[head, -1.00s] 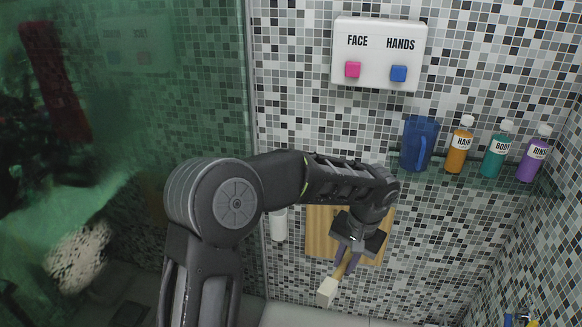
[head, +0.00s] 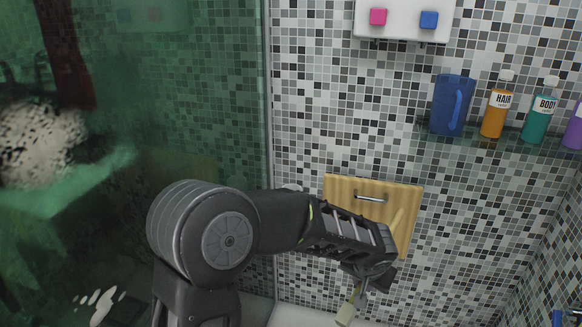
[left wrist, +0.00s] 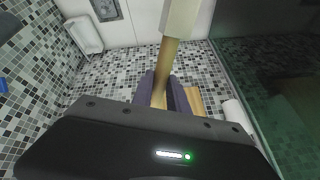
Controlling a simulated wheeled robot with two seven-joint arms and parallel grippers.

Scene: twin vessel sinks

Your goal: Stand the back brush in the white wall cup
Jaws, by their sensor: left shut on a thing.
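My left gripper (head: 362,282) hangs in front of the wooden wall panel, partly hidden by my arm. In the left wrist view its purple fingers (left wrist: 160,92) are shut on the wooden handle of the back brush (left wrist: 168,58). The brush's pale block head (left wrist: 181,17) points away from the fingers there. In the head view the head (head: 347,310) hangs low and tilted below the gripper. The white wall cup (left wrist: 237,114) is beside the panel, apart from the brush. In the head view only its top (head: 290,187) shows above my arm. My right gripper is out of view.
The wooden panel (head: 345,190) has a metal handle. A glass shelf (head: 480,142) at right holds a blue jug (head: 452,104), an orange bottle (head: 497,108), a teal bottle (head: 540,118) and a purple one. A glass screen (head: 225,120) stands left. A white fixture (left wrist: 84,34) shows in the wrist view.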

